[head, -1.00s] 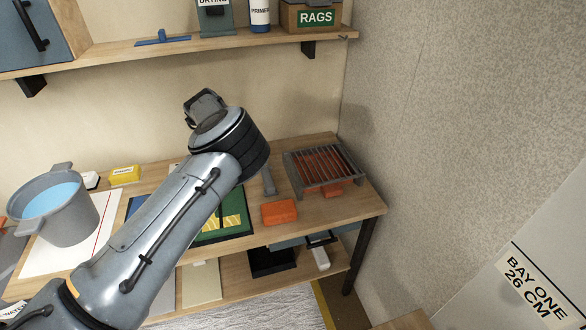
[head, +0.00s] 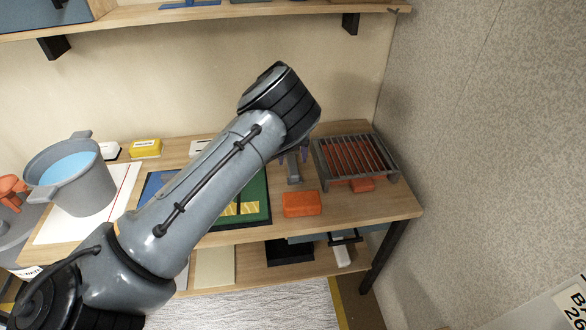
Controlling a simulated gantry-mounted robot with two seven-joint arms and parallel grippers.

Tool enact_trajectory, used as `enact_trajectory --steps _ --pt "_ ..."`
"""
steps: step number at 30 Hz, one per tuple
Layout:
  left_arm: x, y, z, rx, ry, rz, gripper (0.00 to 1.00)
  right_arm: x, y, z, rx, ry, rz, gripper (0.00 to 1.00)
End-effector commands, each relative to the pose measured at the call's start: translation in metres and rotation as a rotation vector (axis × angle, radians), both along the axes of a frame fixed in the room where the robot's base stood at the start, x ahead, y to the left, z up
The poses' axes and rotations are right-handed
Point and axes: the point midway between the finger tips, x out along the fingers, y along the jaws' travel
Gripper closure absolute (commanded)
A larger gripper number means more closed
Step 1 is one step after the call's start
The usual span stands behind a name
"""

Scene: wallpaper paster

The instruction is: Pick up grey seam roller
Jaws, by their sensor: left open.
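The grey seam roller (head: 293,173) seems to be the slim grey tool lying on the wooden worktop, between the green mat and the dark slatted rack. My left arm reaches across the bench from the lower left. Its wrist hides most of the left gripper (head: 292,157). The fingertips show just below the wrist, at the far end of the grey tool. The gripper is open. I cannot tell whether the fingers touch the tool or hang above it. My right gripper is not in view.
An orange block (head: 303,204) lies just in front of the grey tool. The slatted rack (head: 356,162) stands close on the right. A grey pot of blue liquid (head: 70,180) stands at left. A shelf (head: 200,15) runs above the bench (head: 375,208).

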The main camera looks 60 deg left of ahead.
Motion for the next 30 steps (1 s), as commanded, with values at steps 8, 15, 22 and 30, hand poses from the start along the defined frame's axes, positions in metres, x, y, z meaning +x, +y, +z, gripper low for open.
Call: enact_trajectory --steps 8,15,22,30 --pt "0.001 -0.004 -0.035 -0.001 0.003 0.000 0.34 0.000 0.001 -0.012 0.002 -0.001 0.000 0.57" --pt "0.001 -0.004 -0.049 0.001 0.000 0.001 0.34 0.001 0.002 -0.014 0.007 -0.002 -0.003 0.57" --pt "0.001 -0.004 -0.048 0.000 0.000 0.001 0.34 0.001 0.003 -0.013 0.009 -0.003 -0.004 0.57" --pt "0.001 -0.004 -0.050 0.000 0.001 0.001 0.34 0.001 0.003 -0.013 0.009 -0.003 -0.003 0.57"
